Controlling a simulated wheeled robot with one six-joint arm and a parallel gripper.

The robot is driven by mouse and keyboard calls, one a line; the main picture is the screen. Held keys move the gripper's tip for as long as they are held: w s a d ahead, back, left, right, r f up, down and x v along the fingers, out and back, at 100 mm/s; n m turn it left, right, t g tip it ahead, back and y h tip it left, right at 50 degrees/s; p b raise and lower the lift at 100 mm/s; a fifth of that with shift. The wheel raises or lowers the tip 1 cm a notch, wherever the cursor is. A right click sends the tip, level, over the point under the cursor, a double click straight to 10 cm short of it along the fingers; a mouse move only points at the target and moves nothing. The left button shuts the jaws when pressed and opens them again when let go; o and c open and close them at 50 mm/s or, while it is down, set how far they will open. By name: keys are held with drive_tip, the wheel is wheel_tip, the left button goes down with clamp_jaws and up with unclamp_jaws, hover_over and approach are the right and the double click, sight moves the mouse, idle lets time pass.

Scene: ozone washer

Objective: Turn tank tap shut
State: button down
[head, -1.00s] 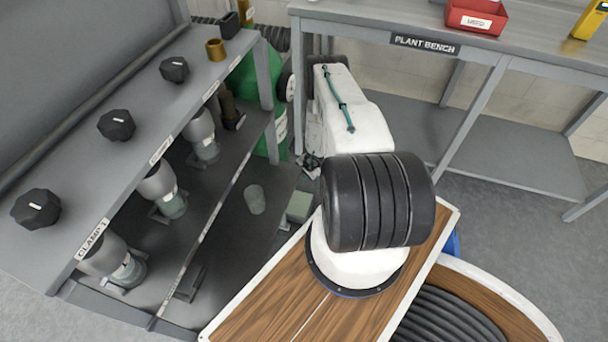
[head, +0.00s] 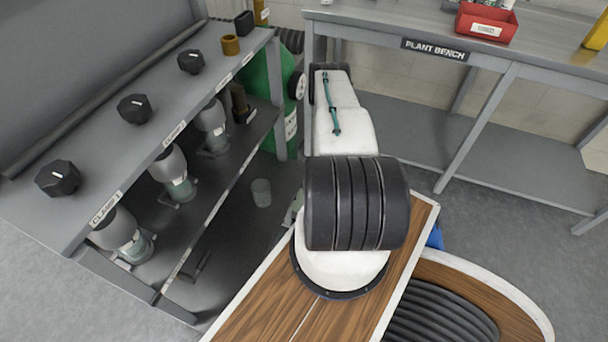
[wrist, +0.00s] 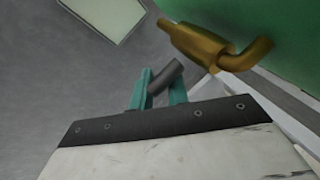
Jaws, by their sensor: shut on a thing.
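The green tank (head: 265,95) stands behind the shelf unit in the head view, partly hidden by a shelf post and my arm. In the wrist view its green wall (wrist: 235,15) fills the upper right. A brass tap body with a bent spout (wrist: 205,45) shows beside that wall. My gripper (wrist: 157,84) has teal fingers closed around a dark grey bar (wrist: 166,75), which looks like the tap handle. The bar slants up to the right, just below and left of the brass body. My gripper's fingers are hidden in the head view.
A grey shelf unit (head: 105,195) with black knobs and several grey canisters stands at the left. The plant bench (head: 365,28) runs along the back right, with a red bin (head: 486,22) on it. Open floor (head: 500,235) lies at the right.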

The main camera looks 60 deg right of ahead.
drive_tip(key=shift+w+a, duration=0.1)
drive_tip(key=c, duration=1.4)
unclamp_jaws()
drive_tip(key=shift+o, duration=0.2)
drive_tip(key=shift+r, duration=0.15)
drive_tip(key=v, duration=0.7)
drive_tip(key=shift+s+r, duration=0.2)
drive_tip(key=shift+c, duration=0.4)
